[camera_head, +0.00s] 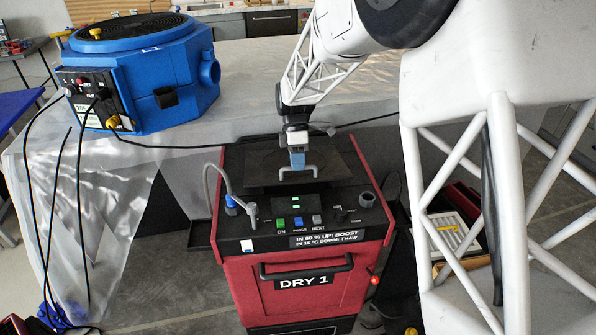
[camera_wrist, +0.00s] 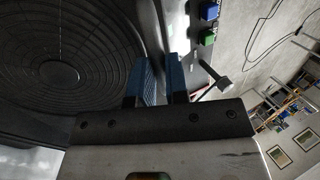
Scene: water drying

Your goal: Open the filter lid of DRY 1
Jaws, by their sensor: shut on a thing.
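DRY 1 (camera_head: 245,275) is a red machine with a black top, standing in the middle of the head view. Its filter lid (camera_head: 345,165) is a dark square panel at the back of the top; its round ringed face (camera_wrist: 60,75) fills the left of the wrist view. My gripper (camera_head: 298,166) comes down from above at the lid's front edge, with its blue fingers (camera_wrist: 160,75) close together. The fingers hide most of the grip in the wrist view. I cannot tell whether the lid is slightly raised.
A blue fan unit (camera_head: 150,75) stands on the plastic-covered surface at back left, with hanging cables.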

